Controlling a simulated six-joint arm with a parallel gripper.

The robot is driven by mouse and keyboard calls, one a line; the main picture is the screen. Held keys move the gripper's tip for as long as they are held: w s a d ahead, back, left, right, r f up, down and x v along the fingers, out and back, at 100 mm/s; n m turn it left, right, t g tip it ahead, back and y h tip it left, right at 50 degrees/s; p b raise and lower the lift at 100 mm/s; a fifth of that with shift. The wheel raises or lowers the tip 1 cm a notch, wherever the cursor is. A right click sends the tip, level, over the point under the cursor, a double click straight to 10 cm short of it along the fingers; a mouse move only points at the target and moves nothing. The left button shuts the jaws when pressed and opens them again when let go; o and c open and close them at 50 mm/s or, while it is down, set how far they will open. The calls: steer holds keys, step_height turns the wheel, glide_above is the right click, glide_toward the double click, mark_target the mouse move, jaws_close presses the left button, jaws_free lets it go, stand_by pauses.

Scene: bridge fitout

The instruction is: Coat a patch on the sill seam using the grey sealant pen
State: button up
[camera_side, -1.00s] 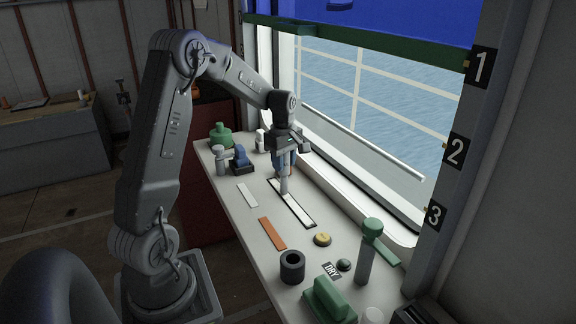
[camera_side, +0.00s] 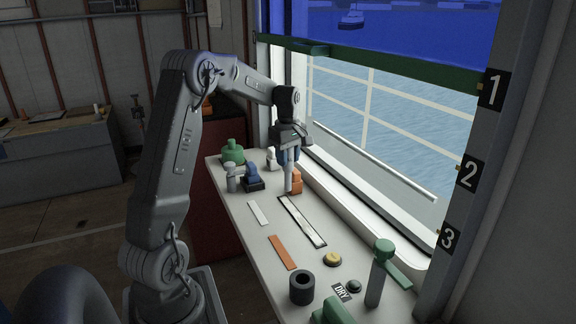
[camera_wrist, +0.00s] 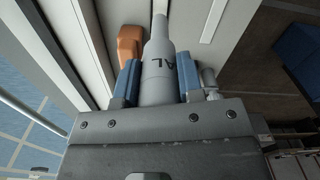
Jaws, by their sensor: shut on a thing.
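My gripper (camera_side: 288,158) is shut on the grey sealant pen (camera_side: 289,180), which points down, nearly upright, near the far end of the sill seam. In the wrist view the pen (camera_wrist: 158,75) sits between the blue finger pads, with the letters "AL" readable. The sill seam looks like a long pale strip with a dark border (camera_side: 302,220); its near end looks whiter than its middle. The pen tip appears close to the strip's far end. I cannot tell whether it touches the surface or whether a coat lies on the strip.
A white strip (camera_side: 258,213) and an orange strip (camera_side: 282,252) lie to the left. A green bottle (camera_side: 232,153) is at the back.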

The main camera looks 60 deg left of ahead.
steer(key=shift+r, duration=1.55)
